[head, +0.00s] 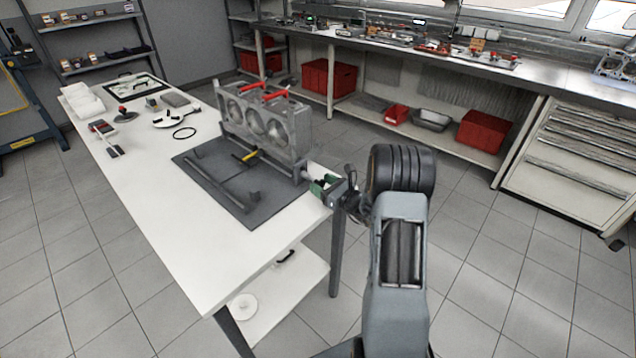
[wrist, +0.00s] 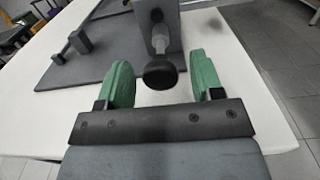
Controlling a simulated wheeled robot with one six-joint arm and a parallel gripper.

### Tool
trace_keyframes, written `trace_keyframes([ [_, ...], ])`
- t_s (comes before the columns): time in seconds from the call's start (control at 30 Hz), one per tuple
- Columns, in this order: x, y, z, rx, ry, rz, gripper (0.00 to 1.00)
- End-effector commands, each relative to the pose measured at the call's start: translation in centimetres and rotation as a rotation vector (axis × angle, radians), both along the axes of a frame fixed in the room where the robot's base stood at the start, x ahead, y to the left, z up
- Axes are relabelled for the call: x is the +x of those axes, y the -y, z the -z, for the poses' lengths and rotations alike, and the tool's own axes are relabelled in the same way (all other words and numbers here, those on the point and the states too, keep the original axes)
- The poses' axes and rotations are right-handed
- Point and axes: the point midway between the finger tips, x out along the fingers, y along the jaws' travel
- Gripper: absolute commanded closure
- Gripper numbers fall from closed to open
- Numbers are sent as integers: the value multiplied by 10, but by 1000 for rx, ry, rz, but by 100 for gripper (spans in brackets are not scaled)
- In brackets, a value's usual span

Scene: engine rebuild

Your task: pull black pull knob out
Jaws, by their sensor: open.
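The black pull knob (wrist: 160,72) shows in the wrist view as a round black head on a grey metal stem, sticking out from the end of a dark grey upright. My gripper (wrist: 162,80) is open, with its green finger pads apart on the left and right of the knob and not touching it. In the head view my gripper (head: 326,186) is at the right edge of the white table, beside the engine block stand. The knob is too small to tell from the gripper there.
The engine block (head: 290,127) with red handles stands on a dark mat (head: 240,208) on the white table (head: 160,225). A yellow-and-black tool (head: 246,157) lies by the block. Small parts and a white tray (head: 85,100) are at the table's far end. Floor right of the table is clear.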

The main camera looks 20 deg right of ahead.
Motion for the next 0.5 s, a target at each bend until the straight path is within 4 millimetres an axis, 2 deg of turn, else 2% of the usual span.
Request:
trace_keyframes([
  [0.3,-60,28,1,0,-1,4,40],
  [0.5,-88,41,0,0,0,3,40],
])
